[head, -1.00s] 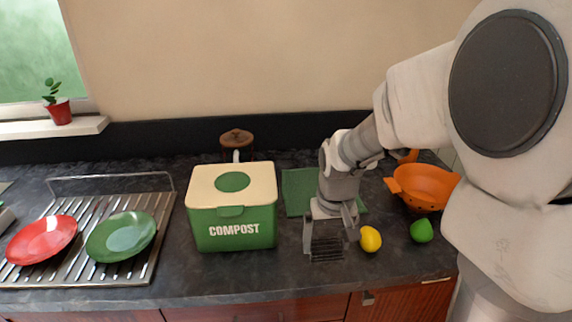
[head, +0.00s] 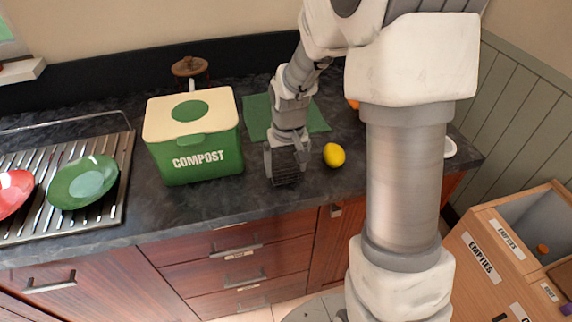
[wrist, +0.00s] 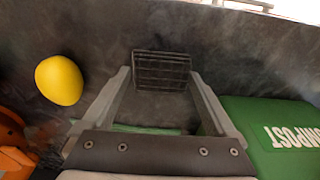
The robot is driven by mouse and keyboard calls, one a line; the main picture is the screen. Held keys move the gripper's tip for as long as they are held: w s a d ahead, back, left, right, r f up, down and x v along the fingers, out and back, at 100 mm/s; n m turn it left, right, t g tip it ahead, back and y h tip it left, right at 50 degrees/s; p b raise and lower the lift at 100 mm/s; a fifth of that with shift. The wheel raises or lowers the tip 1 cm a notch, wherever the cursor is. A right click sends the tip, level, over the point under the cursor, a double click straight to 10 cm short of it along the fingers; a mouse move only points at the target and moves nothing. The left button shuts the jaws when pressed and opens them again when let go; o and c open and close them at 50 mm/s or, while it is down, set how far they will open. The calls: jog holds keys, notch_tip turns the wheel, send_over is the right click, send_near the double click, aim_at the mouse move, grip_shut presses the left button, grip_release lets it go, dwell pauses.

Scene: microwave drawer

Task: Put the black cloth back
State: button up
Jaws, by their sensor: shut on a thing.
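The black cloth (head: 287,178) is a small dark piece with a light grid pattern, low over the counter in front of the green mat. My gripper (head: 287,162) points down from above and is shut on it, with a finger at either side. In the wrist view the cloth (wrist: 162,72) spans the space between the fingertips (wrist: 160,82). I cannot tell whether its underside touches the counter.
A green compost bin (head: 197,150) stands left of my gripper and a yellow lemon (head: 334,155) close on the right. A drying rack (head: 112,210) with plates is far left. Drawers (head: 240,265) lie below the counter edge. Labelled boxes (head: 490,255) stand at right.

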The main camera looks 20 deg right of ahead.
aim_at(288, 174)
jog(key=shift+f, duration=0.15)
jog(key=o, duration=0.8)
jog(key=shift+o, duration=0.2)
notch_tip(288, 174, up, 12)
jog(key=s+p, duration=0.1)
jog(key=s, duration=0.1)
jog(key=s+r+t, duration=0.2)
jog(key=s+r, duration=0.2)
jog(key=s, duration=0.5)
jog(key=s+r+t, duration=0.2)
jog(key=s+r, duration=0.3)
jog(key=s, duration=0.4)
jog(key=shift+r, duration=0.25)
